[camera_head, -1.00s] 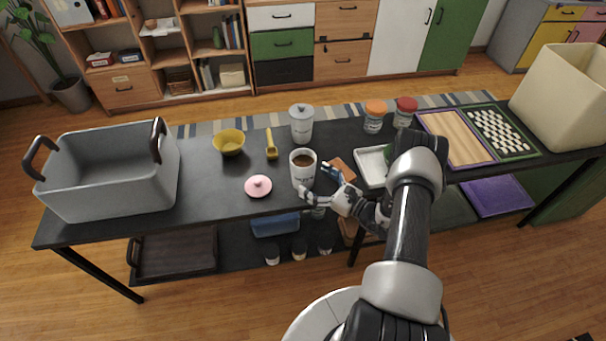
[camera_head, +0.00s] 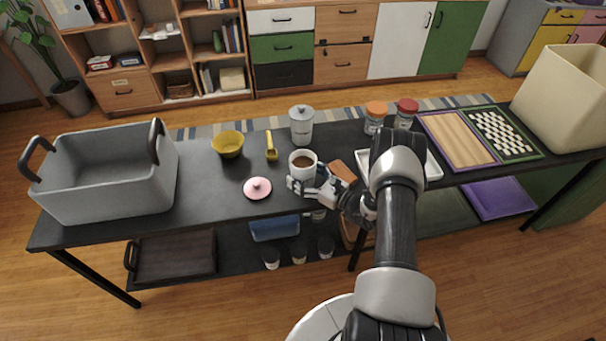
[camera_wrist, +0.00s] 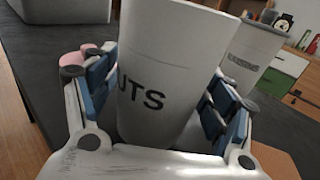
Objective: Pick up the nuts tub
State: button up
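The nuts tub (camera_head: 303,162) is a white, open-topped tub with brown contents, upright on the dark table. In the wrist view the tub (camera_wrist: 165,75) fills the middle, with the letters "UTS" showing on its wall. My gripper (camera_head: 304,186) is low at the tub's near side. In the wrist view my gripper (camera_wrist: 163,105) has one blue-padded finger on each side of the tub. The fingers are spread and look open; any contact is hard to judge. A pink lid (camera_head: 257,188) lies on the table to the left of the tub.
A grey-lidded canister (camera_head: 301,130) stands close behind the tub. A yellow scoop (camera_head: 271,152) and yellow bowl (camera_head: 229,144) lie to the left, and a grey basket (camera_head: 105,180) further left. A white tray (camera_head: 433,170) and orange-lidded jar (camera_head: 375,117) are to the right.

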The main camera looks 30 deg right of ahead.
jog(key=c, duration=1)
jog(key=shift+r, duration=0.1)
